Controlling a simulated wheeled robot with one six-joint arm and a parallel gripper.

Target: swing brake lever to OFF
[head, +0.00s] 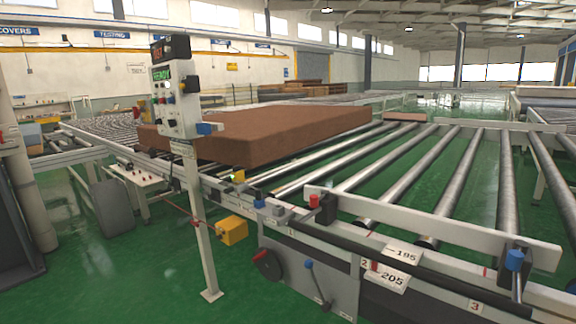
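A lever with a blue knob (308,264) stands on the grey side panel (336,274) below the conveyor's near rail. Its shaft slants down and to the right, and small labels near its lower end are too small to read. I cannot tell from the markings which one is the brake lever. My gripper is not in view.
A control post (200,235) with a lit box (175,100) stands left of the panel. A brown mattress (270,132) lies on the rollers behind it. A yellow box (232,230) and a black wheel (267,264) are beside the panel. Green floor is open at front left.

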